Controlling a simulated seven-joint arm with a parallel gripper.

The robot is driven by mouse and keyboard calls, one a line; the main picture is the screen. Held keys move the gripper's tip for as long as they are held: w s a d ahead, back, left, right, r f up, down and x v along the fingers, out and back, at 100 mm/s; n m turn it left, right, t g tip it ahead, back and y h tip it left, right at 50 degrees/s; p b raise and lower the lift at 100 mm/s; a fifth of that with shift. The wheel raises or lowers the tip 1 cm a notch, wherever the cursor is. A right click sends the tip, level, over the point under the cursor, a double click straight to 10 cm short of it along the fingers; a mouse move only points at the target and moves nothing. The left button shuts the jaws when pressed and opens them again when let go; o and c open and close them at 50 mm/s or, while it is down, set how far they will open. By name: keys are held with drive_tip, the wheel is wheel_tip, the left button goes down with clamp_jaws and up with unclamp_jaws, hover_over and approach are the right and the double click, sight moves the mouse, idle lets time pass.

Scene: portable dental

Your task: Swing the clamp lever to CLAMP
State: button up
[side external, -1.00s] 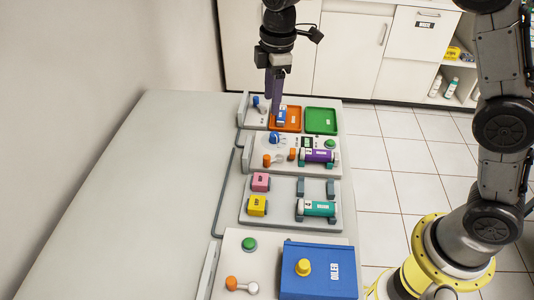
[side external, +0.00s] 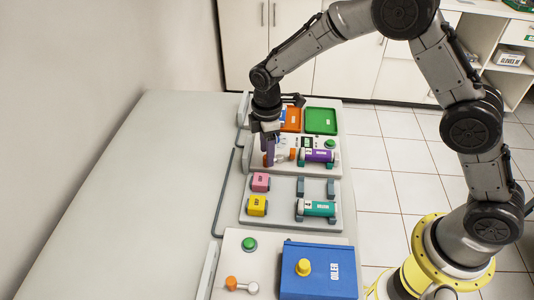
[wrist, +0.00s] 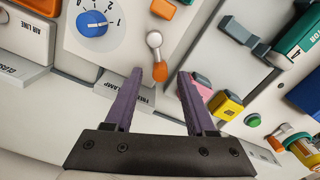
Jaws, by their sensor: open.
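The clamp lever (wrist: 156,55) has a silver pivot and an orange end. In the wrist view it stands on a pale panel, its orange end towards my gripper. The label (wrist: 118,92) beside it is partly hidden by a finger; I can read part of "CLAMP". My gripper (wrist: 160,73) is open, its purple fingers spread to either side of the lever's orange end in the picture. I cannot tell whether they touch it. In the side view my gripper (side external: 268,156) points down over the second panel from the back and hides most of the lever.
A blue dial (wrist: 92,24) and an orange block (wrist: 162,8) are close to the lever. A purple cylinder (side external: 318,156) lies on the same panel. Pink (side external: 261,182) and yellow (side external: 257,206) blocks stand on the panel in front. The table's left part (side external: 150,200) is clear.

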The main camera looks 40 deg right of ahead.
drive_tip(key=shift+f, duration=0.8)
drive_tip(key=shift+c, duration=0.2)
clamp_jaws()
